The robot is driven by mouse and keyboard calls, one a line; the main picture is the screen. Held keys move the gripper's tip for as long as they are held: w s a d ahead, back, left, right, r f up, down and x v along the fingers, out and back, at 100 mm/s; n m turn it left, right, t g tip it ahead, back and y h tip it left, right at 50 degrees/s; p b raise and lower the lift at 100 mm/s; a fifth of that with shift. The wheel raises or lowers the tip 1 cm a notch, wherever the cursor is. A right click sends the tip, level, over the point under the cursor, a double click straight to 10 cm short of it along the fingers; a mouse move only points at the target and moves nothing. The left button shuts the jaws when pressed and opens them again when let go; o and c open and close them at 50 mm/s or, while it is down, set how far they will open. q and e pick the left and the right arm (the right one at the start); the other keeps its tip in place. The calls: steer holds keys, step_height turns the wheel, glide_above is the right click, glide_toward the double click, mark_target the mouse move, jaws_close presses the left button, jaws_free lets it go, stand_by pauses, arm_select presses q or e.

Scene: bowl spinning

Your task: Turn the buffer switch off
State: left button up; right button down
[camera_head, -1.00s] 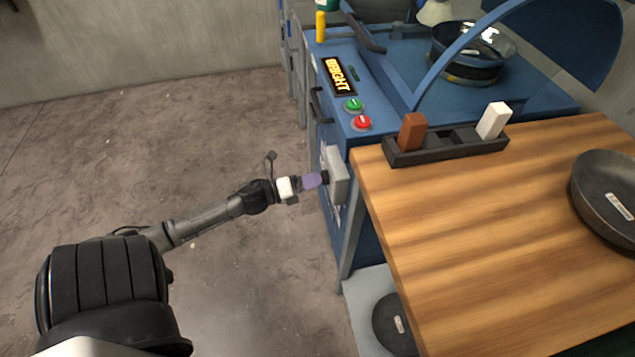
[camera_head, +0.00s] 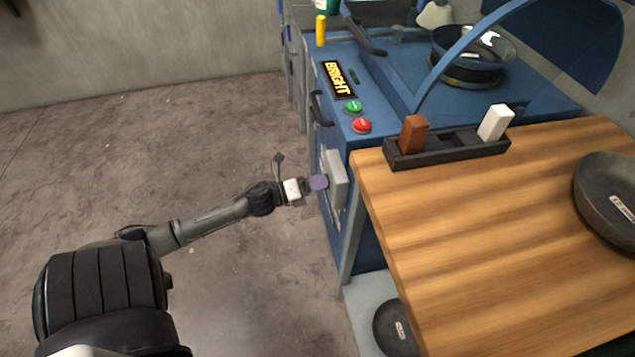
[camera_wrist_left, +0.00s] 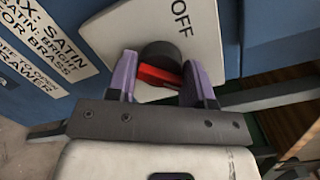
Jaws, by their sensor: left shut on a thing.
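The buffer switch is a black round knob (camera_wrist_left: 160,54) with a red handle (camera_wrist_left: 158,76) on a light grey box with "OFF" printed on its face (camera_wrist_left: 183,30). In the head view the grey switch box (camera_head: 337,180) is on the side of the blue machine, beside the wooden table. My left gripper (camera_wrist_left: 159,82) has purple fingers on both sides of the red handle and is shut on it. In the head view the left gripper (camera_head: 319,183) reaches the box from the left and hides the knob. My right gripper is not in view.
The blue machine has a green button (camera_head: 353,106), a red button (camera_head: 362,125) and a "BRIGHT" display (camera_head: 338,78). The wooden table (camera_head: 470,230) is close right of the box, with a black holder (camera_head: 455,145) and a dark pan (camera_head: 608,200). The floor at left is clear.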

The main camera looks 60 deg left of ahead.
arm_select(q)
steer(key=shift+r, duration=0.1)
steer(key=shift+c, duration=0.8)
steer(key=shift+r+p, duration=0.15)
steer(key=shift+p, duration=0.25)
steer(key=n+p, duration=0.3)
steer(key=p, duration=0.1)
steer(key=n+p, duration=0.3)
steer(key=p, duration=0.2)
steer(key=n+g+p, duration=0.1)
steer(key=n+p, duration=0.2)
steer(key=p, duration=0.2)
steer(key=shift+w+r+h, duration=0.1)
steer(key=shift+r+h, duration=0.25)
steer(key=shift+h, duration=0.05)
steer(key=n+p, duration=0.3)
steer(key=shift+f, duration=0.1)
steer(key=n+h+p, duration=0.1)
steer(key=n, duration=0.2)
steer(key=shift+f+g, duration=0.15)
steer(key=shift+g, duration=0.25)
steer(key=shift+n+p, duration=0.3)
steer(key=shift+n, duration=0.4)
steer(key=shift+f, duration=0.2)
